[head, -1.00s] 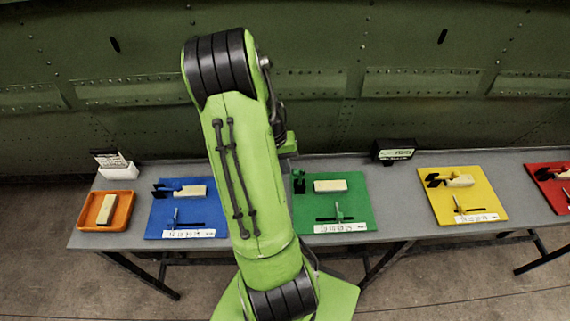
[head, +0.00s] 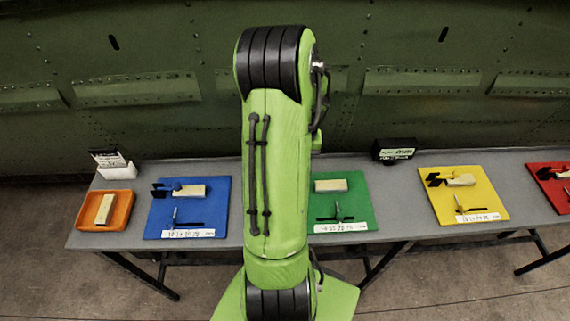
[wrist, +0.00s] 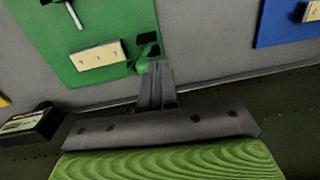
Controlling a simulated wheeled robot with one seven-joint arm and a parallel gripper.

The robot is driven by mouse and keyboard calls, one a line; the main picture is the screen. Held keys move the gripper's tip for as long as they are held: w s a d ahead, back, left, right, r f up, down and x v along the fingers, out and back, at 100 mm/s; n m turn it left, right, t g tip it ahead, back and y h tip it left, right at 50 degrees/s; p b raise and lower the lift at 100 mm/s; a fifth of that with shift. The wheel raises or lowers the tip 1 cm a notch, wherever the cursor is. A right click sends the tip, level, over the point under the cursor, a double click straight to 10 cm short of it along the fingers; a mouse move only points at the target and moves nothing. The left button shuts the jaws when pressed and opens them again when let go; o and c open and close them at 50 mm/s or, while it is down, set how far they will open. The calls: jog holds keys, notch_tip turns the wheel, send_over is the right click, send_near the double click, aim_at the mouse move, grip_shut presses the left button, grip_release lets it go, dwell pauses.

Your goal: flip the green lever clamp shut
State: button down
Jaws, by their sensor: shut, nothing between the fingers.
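The green board (head: 357,214) lies on the grey table, partly behind my arm in the head view. It carries a cream block (head: 331,186) and a small T-shaped part (head: 338,211). The green lever clamp (wrist: 148,50), with black parts, sits at the board's corner beside the block in the wrist view. My arm hides it in the head view. My gripper (wrist: 155,68) is shut and empty, its fingertips close to the clamp. I cannot tell whether they touch, nor the lever's exact angle.
A blue board (head: 158,221) with its own clamp lies left, beside an orange tray (head: 123,220). Yellow (head: 491,193) and red boards (head: 546,190) lie right. A black sign box (head: 395,150) stands behind. The dark green riveted fuselage wall (head: 420,60) rises behind the table.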

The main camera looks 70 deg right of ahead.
jog(key=s+t, duration=0.1)
jog(key=s+d+t+y+p, duration=0.1)
jog(key=s, duration=0.1)
jog(key=shift+d+t, duration=0.15)
jog(key=shift+t, duration=0.15)
jog(key=s+t+y+p, duration=0.1)
jog(key=s+d+f+t+y+p, duration=0.1)
jog(key=t, duration=0.1)
jog(key=shift+s+d, duration=0.25)
jog(key=shift+w+a+f, duration=0.2)
jog(key=shift+w+a, duration=0.05)
jog(key=shift+w, duration=0.15)
jog(key=shift+w+a+f, duration=0.2)
jog(key=shift+w, duration=0.2)
jog(key=shift+r, duration=0.1)
